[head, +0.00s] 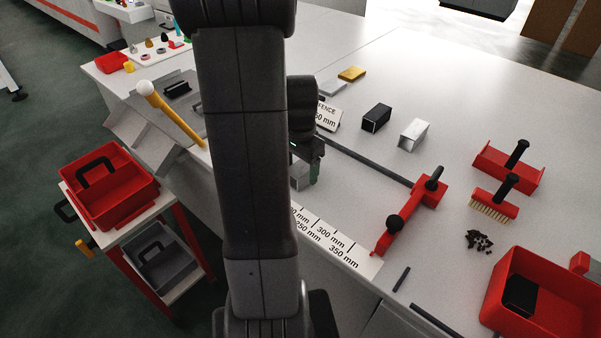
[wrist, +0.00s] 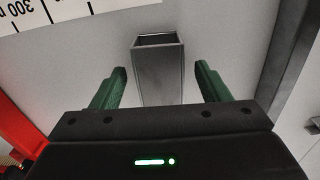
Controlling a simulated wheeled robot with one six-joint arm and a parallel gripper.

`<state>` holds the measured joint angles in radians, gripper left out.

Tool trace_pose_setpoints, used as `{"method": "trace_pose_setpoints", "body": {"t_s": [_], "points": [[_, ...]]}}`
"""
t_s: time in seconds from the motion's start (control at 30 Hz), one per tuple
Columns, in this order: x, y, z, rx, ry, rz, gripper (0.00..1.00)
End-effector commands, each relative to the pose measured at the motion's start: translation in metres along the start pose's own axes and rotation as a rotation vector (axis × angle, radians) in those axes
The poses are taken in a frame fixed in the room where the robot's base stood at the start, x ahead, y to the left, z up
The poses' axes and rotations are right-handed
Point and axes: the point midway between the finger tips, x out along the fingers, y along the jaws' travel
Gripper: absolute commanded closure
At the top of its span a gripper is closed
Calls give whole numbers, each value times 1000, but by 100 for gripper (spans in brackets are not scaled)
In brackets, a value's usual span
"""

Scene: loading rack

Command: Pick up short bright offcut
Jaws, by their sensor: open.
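A short square metal tube offcut (head: 299,180) stands on the table under my gripper in the head view, partly hidden by my arm. In the wrist view this grey offcut (wrist: 158,90) shows its open hollow end and lies between the two green fingers of my gripper (wrist: 160,70). The fingers are open, with a gap on each side of it. Another bright offcut (head: 414,135) and a dark offcut (head: 376,118) lie farther right on the table, apart from my gripper.
A printed millimetre scale (head: 328,238) runs along the table's front edge. A red stop (head: 409,215) with black knobs sits on a dark rail (head: 368,160). A red bin (head: 545,300), a brush (head: 494,203) and dark shavings (head: 479,240) are at right.

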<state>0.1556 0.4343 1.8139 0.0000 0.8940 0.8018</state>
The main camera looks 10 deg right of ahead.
Motion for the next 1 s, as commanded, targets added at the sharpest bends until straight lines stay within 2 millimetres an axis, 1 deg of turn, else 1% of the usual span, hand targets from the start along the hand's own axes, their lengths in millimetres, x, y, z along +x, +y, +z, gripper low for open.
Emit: {"method": "trace_pose_setpoints", "body": {"t_s": [0.03,0.1,0.33,0.37,0.4,0.47,0.5,0.6,0.87,0.97,1.0], "points": [[5,0,0,0,-2,2,31],[9,0,0,0,0,0,31],[10,0,0,-1,1,-1,31],[10,0,0,-1,1,-1,35],[10,0,0,-1,1,-1,43],[10,0,0,-1,1,-1,54],[10,0,0,-1,1,-1,62],[10,0,0,-1,1,-1,80],[8,0,0,-1,1,-1,80],[0,-1,0,-1,3,-2,80],[-6,-1,0,-1,3,-3,80]]}}
